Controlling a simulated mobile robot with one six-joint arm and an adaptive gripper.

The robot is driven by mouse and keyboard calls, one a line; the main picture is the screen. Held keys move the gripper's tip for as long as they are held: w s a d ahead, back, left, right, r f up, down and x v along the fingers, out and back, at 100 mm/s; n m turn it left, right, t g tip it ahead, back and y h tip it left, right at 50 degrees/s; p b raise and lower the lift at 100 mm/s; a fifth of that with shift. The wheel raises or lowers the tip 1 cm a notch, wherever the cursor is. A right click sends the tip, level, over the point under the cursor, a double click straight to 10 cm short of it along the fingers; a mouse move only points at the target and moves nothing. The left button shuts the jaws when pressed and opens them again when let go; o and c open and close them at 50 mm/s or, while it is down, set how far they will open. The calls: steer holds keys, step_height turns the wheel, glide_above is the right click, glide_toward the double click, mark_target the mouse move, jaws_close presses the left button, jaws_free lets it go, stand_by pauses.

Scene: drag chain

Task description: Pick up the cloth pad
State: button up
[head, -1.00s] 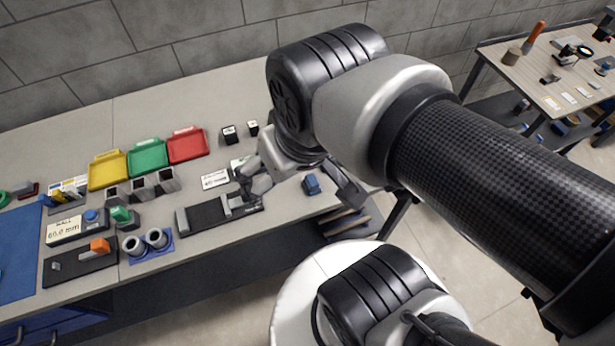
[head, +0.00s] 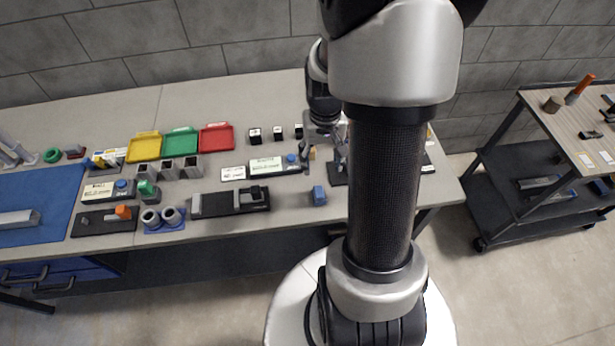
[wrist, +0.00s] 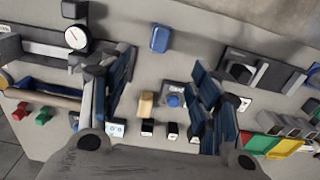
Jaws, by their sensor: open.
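A small blue block-like item (head: 318,196) lies on the bench near its front edge; it looks like the cloth pad, but I cannot be sure of its material. It also shows in the wrist view (wrist: 160,38), ahead of the fingertips, in line with the gap between them and apart from both. My gripper (wrist: 161,66) is open and empty above the bench. In the head view my gripper (head: 337,150) is partly hidden behind my own arm.
Left of the blue item is a dark fixture (head: 228,202). Labelled boards, small dark blocks, and yellow, green and red trays (head: 217,137) stand behind and farther left. A dial gauge (wrist: 76,38) stands near my left finger in the wrist view. Bare bench surrounds the blue item.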

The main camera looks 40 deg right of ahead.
mark_target(319, 191)
step_height(319, 191, down, 16)
steer(key=b, duration=0.4)
steer(key=shift+w+r, duration=0.15)
steer(key=shift+r, duration=0.05)
steer(key=shift+c, duration=0.4)
steer(key=c, duration=1.1)
steer(key=shift+o, duration=0.2)
steer(key=shift+r, duration=0.1)
step_height(319, 191, up, 20)
steer(key=p, duration=0.5)
